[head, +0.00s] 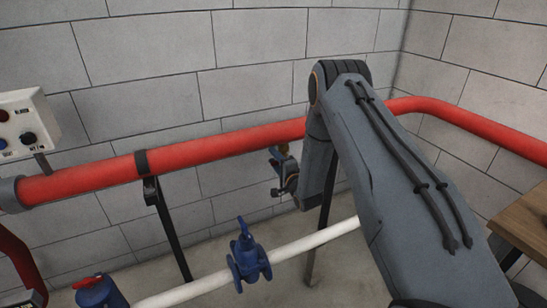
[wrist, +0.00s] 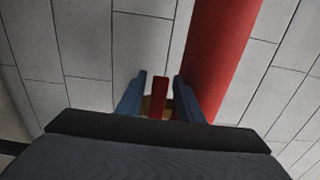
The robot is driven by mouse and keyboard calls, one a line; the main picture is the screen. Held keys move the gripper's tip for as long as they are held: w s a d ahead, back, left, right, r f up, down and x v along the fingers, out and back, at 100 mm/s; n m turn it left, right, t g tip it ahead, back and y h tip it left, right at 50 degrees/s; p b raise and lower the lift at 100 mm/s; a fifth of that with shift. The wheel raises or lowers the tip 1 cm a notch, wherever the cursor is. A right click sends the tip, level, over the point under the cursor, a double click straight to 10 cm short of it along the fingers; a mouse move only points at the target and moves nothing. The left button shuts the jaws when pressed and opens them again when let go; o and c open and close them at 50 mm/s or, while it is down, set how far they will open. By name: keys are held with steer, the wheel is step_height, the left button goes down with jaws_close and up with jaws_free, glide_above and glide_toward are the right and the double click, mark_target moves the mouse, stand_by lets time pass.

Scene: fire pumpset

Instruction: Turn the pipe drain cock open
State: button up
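The pipe drain cock shows in the wrist view as a red lever (wrist: 159,97) with a brass-coloured body partly hidden behind the fingers. In the head view only a small brass bit (head: 284,148) shows, just under the red pipe (head: 225,146). My gripper (wrist: 159,94) has its two blue fingers on either side of the red lever. A narrow gap shows between the lever and each finger, so the gripper looks open around it.
A white pipe (head: 190,290) with a blue valve (head: 249,256) runs low in front. A control box (head: 25,125) stands at the left. A wooden table (head: 526,222) is at the right. Black supports hold the red pipe, and a block wall is behind it.

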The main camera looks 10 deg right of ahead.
steer(key=shift+w+a, duration=0.1)
steer(key=shift+w, duration=0.25)
jaws_close()
steer(key=shift+w, duration=0.1)
